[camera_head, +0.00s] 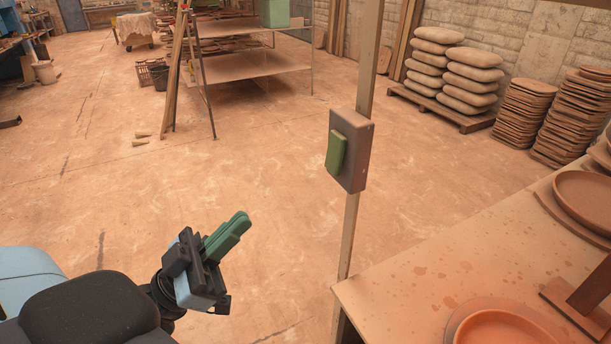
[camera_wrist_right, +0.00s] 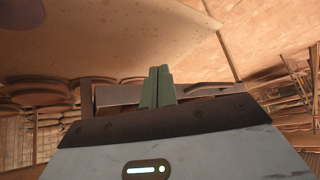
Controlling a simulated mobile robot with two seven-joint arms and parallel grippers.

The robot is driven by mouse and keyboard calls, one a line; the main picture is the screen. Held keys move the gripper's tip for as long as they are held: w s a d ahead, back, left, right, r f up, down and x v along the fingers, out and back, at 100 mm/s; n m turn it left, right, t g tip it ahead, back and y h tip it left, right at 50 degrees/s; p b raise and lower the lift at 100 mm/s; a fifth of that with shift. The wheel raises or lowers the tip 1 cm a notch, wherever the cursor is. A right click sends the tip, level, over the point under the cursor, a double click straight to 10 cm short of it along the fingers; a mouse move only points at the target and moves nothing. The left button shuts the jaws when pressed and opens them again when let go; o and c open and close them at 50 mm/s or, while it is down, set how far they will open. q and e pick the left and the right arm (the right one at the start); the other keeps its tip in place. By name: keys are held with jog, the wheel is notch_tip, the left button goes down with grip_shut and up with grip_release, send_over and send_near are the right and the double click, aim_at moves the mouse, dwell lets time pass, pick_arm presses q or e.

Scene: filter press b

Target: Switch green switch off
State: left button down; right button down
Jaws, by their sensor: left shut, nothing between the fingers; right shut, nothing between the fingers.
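The green switch (camera_head: 336,152) is a rocker on the face of a grey-brown box (camera_head: 354,150). The box is fixed to a thin upright post, in the middle of the head view. I cannot tell from its tilt whether it is on or off. My left gripper (camera_head: 241,221) has green fingers, which are shut and empty. It is below and to the left of the switch, clearly apart from it. My right gripper (camera_wrist_right: 160,72) shows only in the right wrist view, with its green fingers shut and empty. The switch does not show clearly in that view.
The post (camera_head: 349,235) stands beside a table (camera_head: 430,274) with clay plates (camera_head: 502,328) at the lower right. Stacked sacks (camera_head: 470,77) and stacked boards (camera_head: 525,108) stand by the back wall. A stepladder (camera_head: 190,75) stands at the back left.

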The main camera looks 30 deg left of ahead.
aim_at(330, 156)
pick_arm(q)
jog(key=shift+a, duration=0.1)
pick_arm(e)
jog(key=shift+s, duration=0.3)
